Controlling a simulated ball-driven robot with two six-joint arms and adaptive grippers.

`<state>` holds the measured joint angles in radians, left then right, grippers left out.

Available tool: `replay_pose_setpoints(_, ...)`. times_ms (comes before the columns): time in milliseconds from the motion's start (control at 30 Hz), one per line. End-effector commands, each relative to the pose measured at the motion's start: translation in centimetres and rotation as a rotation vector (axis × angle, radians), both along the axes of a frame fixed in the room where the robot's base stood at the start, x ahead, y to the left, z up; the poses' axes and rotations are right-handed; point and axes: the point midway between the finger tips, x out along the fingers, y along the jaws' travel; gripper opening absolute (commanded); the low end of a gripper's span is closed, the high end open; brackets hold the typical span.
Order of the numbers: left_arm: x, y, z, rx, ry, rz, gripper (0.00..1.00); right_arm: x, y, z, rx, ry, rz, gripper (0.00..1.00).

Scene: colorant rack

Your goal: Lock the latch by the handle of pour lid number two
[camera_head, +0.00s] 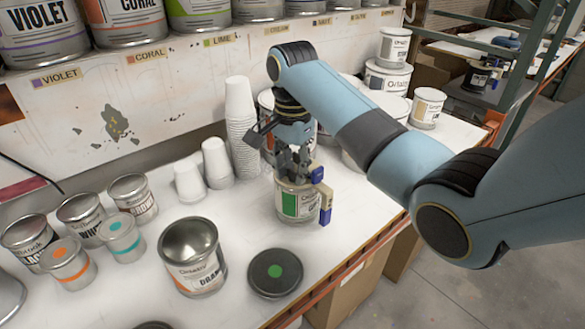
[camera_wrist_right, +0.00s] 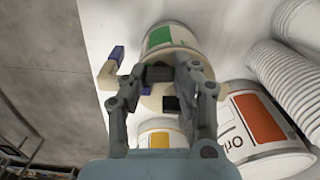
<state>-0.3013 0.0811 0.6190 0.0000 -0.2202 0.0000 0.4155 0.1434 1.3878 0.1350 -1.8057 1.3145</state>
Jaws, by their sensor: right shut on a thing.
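A paint can with a green label (camera_head: 297,201) stands upright on the white table, below my right gripper. A beige pour lid (camera_wrist_right: 103,77) with blue parts sits on its top; its beige handle (camera_head: 326,201) and blue ends stick out on the right side. My right gripper (camera_head: 291,160) comes down from above, shut on part of the pour lid. In the right wrist view the fingers (camera_wrist_right: 170,73) close over the lid, and they hide much of it. I cannot tell whether the latch is locked, nor read a number. My left gripper is not in view.
Small cans (camera_head: 83,217) stand at left. Stacked white cups (camera_head: 241,127) and more cans (camera_head: 388,77) stand behind, close to my arm. The table edge is at right.

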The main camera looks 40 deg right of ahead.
Motion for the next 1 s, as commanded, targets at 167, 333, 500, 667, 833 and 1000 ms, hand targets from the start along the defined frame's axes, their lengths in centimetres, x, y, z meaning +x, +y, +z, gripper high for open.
replay_pose_setpoints(167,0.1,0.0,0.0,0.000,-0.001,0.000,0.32,0.0,0.0,0.0,0.000,0.000,0.001,0.36)
replay_pose_setpoints(333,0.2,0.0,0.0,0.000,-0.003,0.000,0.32,0.0,0.0,0.0,0.000,0.000,0.001,0.38)
replay_pose_setpoints(500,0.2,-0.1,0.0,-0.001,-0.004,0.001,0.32,0.1,0.0,0.5,-0.001,-0.002,0.001,0.38)
replay_pose_setpoints(667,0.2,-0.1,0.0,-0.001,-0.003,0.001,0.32,0.1,-0.1,3.0,-0.001,-0.004,0.001,0.38)
replay_pose_setpoints(833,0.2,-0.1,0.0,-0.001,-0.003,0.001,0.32,0.1,-0.1,5.9,-0.001,-0.003,0.001,0.38)
replay_pose_setpoints(1000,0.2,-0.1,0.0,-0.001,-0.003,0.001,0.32,0.1,-0.1,7.3,-0.001,-0.002,0.001,0.38)
